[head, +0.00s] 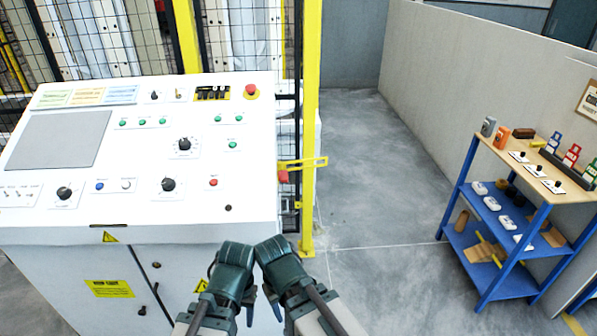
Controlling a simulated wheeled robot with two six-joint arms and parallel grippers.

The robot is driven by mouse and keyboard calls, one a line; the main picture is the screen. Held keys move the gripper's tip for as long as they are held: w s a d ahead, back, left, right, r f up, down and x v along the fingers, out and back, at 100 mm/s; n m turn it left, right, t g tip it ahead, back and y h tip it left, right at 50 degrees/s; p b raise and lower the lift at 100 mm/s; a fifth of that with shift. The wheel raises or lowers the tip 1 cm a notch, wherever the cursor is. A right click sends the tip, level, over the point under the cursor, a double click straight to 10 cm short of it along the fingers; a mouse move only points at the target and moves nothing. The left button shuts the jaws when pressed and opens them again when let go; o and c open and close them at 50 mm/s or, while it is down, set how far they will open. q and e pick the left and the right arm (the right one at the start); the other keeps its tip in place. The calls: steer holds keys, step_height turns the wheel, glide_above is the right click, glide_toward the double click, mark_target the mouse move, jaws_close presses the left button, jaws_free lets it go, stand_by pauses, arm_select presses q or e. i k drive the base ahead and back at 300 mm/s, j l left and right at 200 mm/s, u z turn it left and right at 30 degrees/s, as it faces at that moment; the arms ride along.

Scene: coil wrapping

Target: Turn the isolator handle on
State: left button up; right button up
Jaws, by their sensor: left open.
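A control panel (205,140) on a white cabinet fills the left of the head view. It carries black rotary knobs, including one at the upper middle (184,144) and one lower down (168,184). I cannot tell for sure which part is the isolator handle. A small red part (283,177) sits by a yellow bracket at the panel's right edge. My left gripper (236,268) is at the bottom middle, in front of the cabinet, open and touching nothing I can see. My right gripper (277,264) is close beside it; its fingers are mostly hidden.
A yellow post (309,120) and mesh fence stand behind and right of the panel. A red mushroom button (251,90) is at the panel's top right. A blue shelf rack (466,165) with small parts stands at the right. The grey floor (370,190) between is clear.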

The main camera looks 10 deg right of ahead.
mark_target(282, 175)
steer(key=l+u, duration=0.25)
steer(key=l, duration=1.2)
steer(key=i+l+z, duration=0.15)
steer(key=i+l, duration=0.4)
steer(key=i+l+z, duration=0.2)
steer(key=i+l, duration=0.3)
steer(key=i, duration=0.15)
